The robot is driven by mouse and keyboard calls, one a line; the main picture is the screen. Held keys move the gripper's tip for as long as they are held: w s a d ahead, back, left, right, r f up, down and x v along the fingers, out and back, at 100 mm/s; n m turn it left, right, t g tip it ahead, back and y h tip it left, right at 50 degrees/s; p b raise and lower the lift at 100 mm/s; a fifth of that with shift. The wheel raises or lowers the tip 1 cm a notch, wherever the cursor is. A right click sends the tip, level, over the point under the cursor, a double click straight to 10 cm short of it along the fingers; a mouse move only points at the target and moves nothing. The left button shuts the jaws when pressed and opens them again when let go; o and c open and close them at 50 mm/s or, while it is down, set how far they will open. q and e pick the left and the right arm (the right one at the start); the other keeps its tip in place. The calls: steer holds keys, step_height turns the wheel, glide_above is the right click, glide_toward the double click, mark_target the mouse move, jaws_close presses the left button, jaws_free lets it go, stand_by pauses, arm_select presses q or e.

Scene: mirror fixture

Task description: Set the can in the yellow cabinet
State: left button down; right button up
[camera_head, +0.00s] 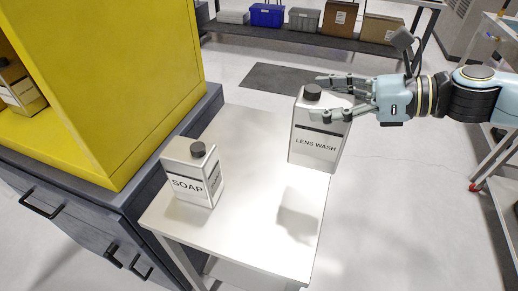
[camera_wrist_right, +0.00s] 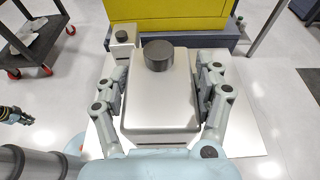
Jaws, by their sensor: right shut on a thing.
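My right gripper (camera_head: 318,98) is shut on the white can labelled LENS WASH (camera_head: 316,140), with its fingers around the upper body below the dark cap. The can is held nearly upright above the right part of a small white table, apart from its shadow below. It also shows in the right wrist view (camera_wrist_right: 160,97) between the two fingers. A second white can labelled SOAP (camera_head: 193,177) stands on the table's left part. The yellow cabinet (camera_head: 135,90) is at left, its open side partly in view.
The white table (camera_head: 245,150) has free room between the cans. A dark drawer unit (camera_head: 95,215) is under the cabinet. A shelf with bins (camera_head: 267,16) stands at the back.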

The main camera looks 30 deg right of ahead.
mark_target(298, 110)
steer(key=w+a+f+b, duration=0.3)
steer(key=b, duration=0.3)
steer(key=shift+w+b, duration=0.1)
steer(key=shift+b, duration=0.25)
steer(key=w+a+f+b, duration=0.4)
steer(key=a+f+b, duration=0.1)
steer(key=f+b, duration=0.1)
steer(key=shift+w+f, duration=0.4)
steer(key=shift+f, duration=0.35)
steer(key=shift+f, duration=0.25)
steer(key=o, duration=1.8)
steer(key=shift+d, duration=0.1)
